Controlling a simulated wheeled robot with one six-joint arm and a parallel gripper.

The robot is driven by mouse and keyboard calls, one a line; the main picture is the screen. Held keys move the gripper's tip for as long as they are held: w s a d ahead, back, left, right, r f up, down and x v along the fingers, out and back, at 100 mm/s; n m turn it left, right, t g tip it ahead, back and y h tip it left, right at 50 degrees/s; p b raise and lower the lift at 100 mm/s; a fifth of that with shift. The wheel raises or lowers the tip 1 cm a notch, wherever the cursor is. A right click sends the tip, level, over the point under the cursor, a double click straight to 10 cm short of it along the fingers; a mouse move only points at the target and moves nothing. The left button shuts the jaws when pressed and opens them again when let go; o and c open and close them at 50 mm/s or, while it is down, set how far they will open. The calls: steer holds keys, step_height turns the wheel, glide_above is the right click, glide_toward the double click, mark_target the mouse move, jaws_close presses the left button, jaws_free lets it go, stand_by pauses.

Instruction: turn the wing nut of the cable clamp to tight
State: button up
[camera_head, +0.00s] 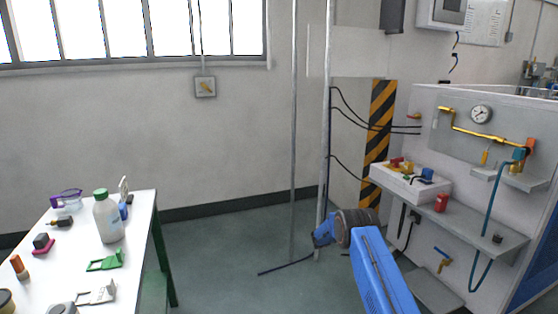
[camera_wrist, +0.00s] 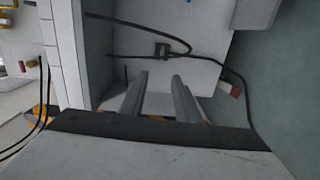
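In the wrist view a small dark fitting (camera_wrist: 162,50), which looks like the cable clamp, sits on a pale panel beside black cables. Its wing nut is too small and dark to make out, so I cannot tell how it is turned. My gripper (camera_wrist: 158,84) has its two grey fingers apart with nothing between them. The fitting lies beyond the fingertips, roughly in line with the gap and apart from them. In the head view my blue arm reaches toward the lower part of the bench unit; my fingers are not clear there.
A black cable (camera_wrist: 222,65) curves down to the right of my fingers, near a red and white piece (camera_wrist: 232,89). In the head view, a shelf (camera_head: 485,232) juts from the unit, with a blue hose (camera_head: 490,205).

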steer(key=s+d+r+m+g+y, duration=0.15)
steer(key=s+r, duration=0.45)
steer(key=r, duration=0.6)
steer(key=s+a+r+m+g+y, duration=0.1)
steer(key=s+r+y, duration=0.2)
steer(key=s+r, duration=0.9)
steer(key=s+r+m+g+y, duration=0.1)
steer(key=s+r+g+y, duration=0.15)
steer(key=s+r, duration=0.95)
steer(key=s+a+r+t+y, duration=0.1)
steer(key=s+a+y, duration=0.15)
steer(key=s, duration=0.95)
steer(key=s+a+t+y, duration=0.15)
steer(key=s+a, duration=0.25)
steer(key=s, duration=0.9)
steer(key=s+a+r+y, duration=0.1)
steer(key=s+a+y, duration=0.25)
steer(key=s, duration=0.85)
steer(key=s+a+f+t+y, duration=0.1)
steer(key=s+a+f, duration=0.1)
steer(key=s, duration=0.3)
steer(key=s+a+f+t+y, duration=0.1)
steer(key=s+a+f, duration=0.1)
steer(key=s, duration=0.3)
steer(key=shift+s+a, duration=0.3)
steer(key=shift+a, duration=0.45)
